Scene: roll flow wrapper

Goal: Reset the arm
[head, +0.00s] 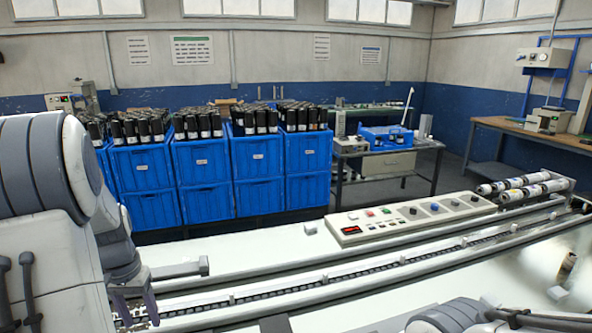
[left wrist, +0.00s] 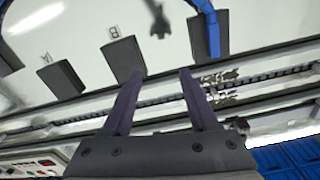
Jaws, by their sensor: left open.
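My left gripper (head: 135,308) hangs at the lower left in the head view, over the near white machine surface beside the conveyor rail. In the left wrist view my left gripper (left wrist: 163,72) has its two dark fingers spread apart with nothing between them. The conveyor (head: 330,285) with its dark chain runs from lower left to upper right, and in the left wrist view it passes behind the fingers. Part of my right arm shows at the bottom right of the head view, but no right fingers can be made out.
A control panel (head: 410,217) with coloured buttons stands behind the conveyor. Several white rolls (head: 522,187) lie at its right end. Blue crates (head: 205,165) full of dark-capped items stand behind. A metal table (head: 390,150) holds a blue tray. The white surface left of the panel is mostly clear.

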